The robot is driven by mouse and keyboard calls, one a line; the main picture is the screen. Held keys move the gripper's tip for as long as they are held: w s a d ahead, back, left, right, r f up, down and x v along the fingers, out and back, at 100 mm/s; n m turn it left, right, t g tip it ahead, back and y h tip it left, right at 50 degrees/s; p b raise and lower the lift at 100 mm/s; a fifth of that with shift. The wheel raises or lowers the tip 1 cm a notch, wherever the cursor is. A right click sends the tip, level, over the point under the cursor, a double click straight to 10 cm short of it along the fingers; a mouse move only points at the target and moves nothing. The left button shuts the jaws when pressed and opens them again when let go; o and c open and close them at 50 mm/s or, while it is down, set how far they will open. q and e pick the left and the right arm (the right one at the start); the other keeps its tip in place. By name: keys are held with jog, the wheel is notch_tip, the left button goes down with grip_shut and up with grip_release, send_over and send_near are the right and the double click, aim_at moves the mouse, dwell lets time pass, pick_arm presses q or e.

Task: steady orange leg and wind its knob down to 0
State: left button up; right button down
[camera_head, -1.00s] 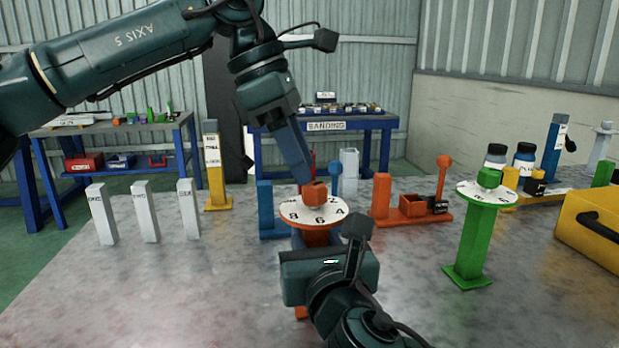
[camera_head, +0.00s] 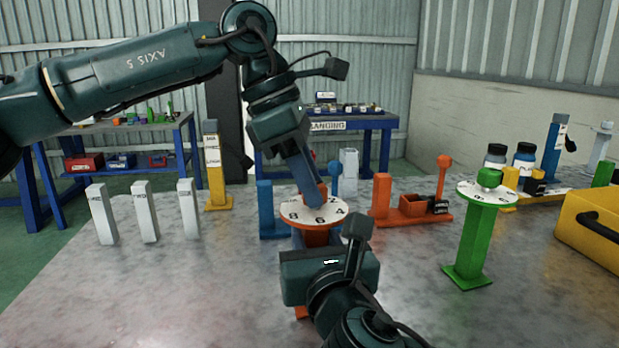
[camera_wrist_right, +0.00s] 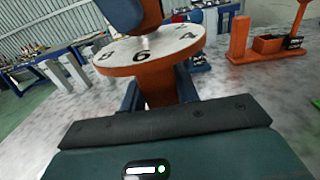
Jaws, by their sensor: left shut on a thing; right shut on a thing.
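The orange leg (camera_head: 316,238) stands upright on the metal bench, with a white numbered dial (camera_head: 299,215) on top. My left gripper (camera_head: 317,196) comes down from above and is shut on the orange knob at the dial's centre; its fingers mostly hide the knob. In the right wrist view the dial (camera_wrist_right: 113,55) shows numbers such as 8, 6 and 4, and a finger of the left gripper covers its middle. My right gripper (camera_wrist_right: 158,90) is shut on the leg (camera_wrist_right: 160,88) just below the dial. The leg's lower part is hidden behind my right wrist.
A green leg with its own dial (camera_head: 470,240) stands to the right. An orange fixture (camera_head: 410,208) and a blue one (camera_head: 266,212) stand behind. White posts (camera_head: 145,212) stand at the left, a yellow case (camera_head: 590,225) at the right. The bench's left front is clear.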

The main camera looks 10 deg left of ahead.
dwell(0.3)
pick_arm(q)
jog(key=n+t, duration=0.1)
jog(key=n, duration=0.2)
jog(key=n+t+y, duration=0.1)
jog(key=n, duration=0.1)
jog(key=shift+s+d+n, duration=0.1)
jog(key=shift+s+n, duration=0.05)
jog(key=shift+n, duration=0.25)
jog(key=n+t+y, duration=0.1)
jog(key=n, duration=0.3)
jog(key=shift+d, duration=0.1)
jog(key=shift+r+n+y, duration=0.1)
jog(key=shift+n+y, duration=0.3)
jog(key=shift+n, duration=0.5)
jog(key=shift+n+t, duration=0.3)
jog(key=o, duration=0.6)
jog(key=shift+o, duration=0.5)
jog(key=shift+s, duration=0.1)
